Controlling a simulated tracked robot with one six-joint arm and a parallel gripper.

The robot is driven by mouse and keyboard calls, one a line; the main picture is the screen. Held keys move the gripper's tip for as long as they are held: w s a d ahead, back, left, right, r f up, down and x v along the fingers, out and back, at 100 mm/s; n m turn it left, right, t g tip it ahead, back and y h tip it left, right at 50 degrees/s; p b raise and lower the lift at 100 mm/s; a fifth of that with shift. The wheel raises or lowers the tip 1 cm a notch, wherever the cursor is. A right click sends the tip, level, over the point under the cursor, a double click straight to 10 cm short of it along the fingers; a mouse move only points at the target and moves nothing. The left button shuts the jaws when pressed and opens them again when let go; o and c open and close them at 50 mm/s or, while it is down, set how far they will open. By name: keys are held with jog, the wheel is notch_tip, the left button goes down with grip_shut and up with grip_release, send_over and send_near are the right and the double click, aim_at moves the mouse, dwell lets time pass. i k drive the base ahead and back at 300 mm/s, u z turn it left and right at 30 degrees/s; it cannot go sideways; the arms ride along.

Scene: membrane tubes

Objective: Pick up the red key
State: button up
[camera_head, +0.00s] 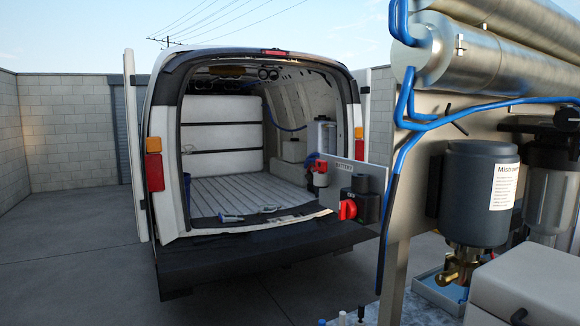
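A red key (347,209) sits at the front of a black battery switch (364,203). The switch is mounted on a pale panel (376,177) labelled BATTERY, at the centre right, in front of the van's open rear. The red key appears seated in or against the switch; its exact fit is too small to tell. My gripper is not in view.
A white van (250,130) stands with its rear open, with several small tools on its floor edge. At right, a frame carries steel membrane tubes (470,50), blue hoses and a dark pump (478,190). Open concrete ground (70,260) lies at left.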

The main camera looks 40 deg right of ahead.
aim_at(321, 166)
jog(key=u, duration=0.15)
jog(key=i, duration=1.05)
jog(key=u, duration=0.15)
